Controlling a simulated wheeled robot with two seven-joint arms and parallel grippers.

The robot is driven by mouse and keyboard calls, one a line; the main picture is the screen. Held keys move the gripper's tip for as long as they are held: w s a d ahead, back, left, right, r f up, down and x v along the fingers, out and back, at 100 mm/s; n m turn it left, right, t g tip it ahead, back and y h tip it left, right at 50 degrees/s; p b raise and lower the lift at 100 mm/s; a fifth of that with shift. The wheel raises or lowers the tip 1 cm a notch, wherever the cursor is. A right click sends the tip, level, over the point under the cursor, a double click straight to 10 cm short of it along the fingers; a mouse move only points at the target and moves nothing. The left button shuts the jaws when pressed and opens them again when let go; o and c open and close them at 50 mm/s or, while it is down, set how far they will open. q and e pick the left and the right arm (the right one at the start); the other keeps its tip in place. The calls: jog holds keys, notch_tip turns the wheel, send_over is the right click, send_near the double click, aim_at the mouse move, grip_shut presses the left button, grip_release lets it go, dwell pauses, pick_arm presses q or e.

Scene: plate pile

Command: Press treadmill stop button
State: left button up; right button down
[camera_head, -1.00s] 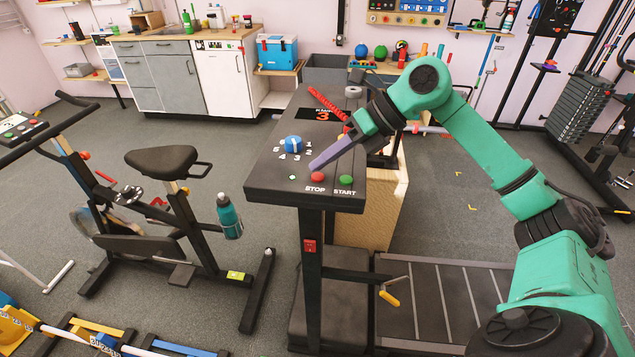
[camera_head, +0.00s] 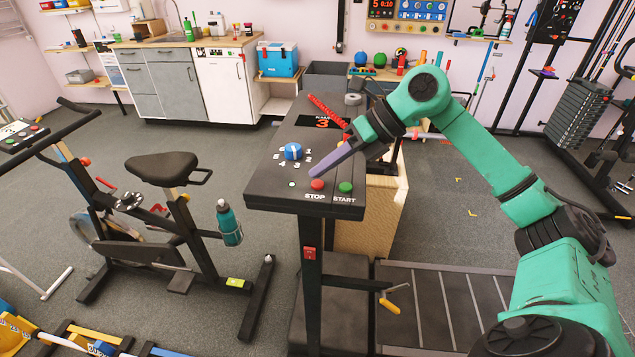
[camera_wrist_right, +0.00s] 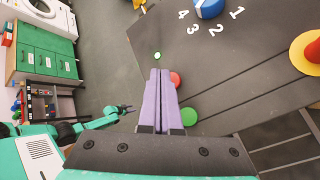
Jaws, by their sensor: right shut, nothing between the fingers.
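The treadmill console (camera_head: 270,186) is a dark panel with a red STOP button (camera_head: 317,184) near its front edge and a green START button (camera_head: 345,187) to the right. My right gripper (camera_head: 315,174) is shut and empty, its purple fingers slanting down to just behind the STOP button. In the right wrist view the fingertips (camera_wrist_right: 160,72) lie beside the red button (camera_wrist_right: 175,79), partly covering it; contact cannot be told. The green button (camera_wrist_right: 189,116) shows nearer the gripper's base. My left gripper (camera_wrist_right: 126,108) appears small in the wrist view only, its jaws unclear.
A blue-and-white dial (camera_head: 293,152) and a small light (camera_head: 292,184) sit left of the fingers on the console. A red coiled cord (camera_head: 325,109) lies behind. An exercise bike (camera_head: 160,165) stands left. Treadmill belt (camera_head: 430,290) lies below my right arm.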

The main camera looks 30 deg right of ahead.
aim_at(324, 184)
dwell(0.8)
jog(key=shift+f+b, duration=0.35)
jog(key=shift+f, duration=0.05)
jog(key=shift+f+b, duration=0.35)
jog(key=shift+f, duration=0.05)
dwell(0.4)
dwell(0.3)
jog(key=shift+r+p, duration=0.75)
jog(key=shift+r, duration=0.05)
notch_tip(324, 184, up, 5)
jog(key=p, duration=0.5)
jog(key=shift+r, duration=0.15)
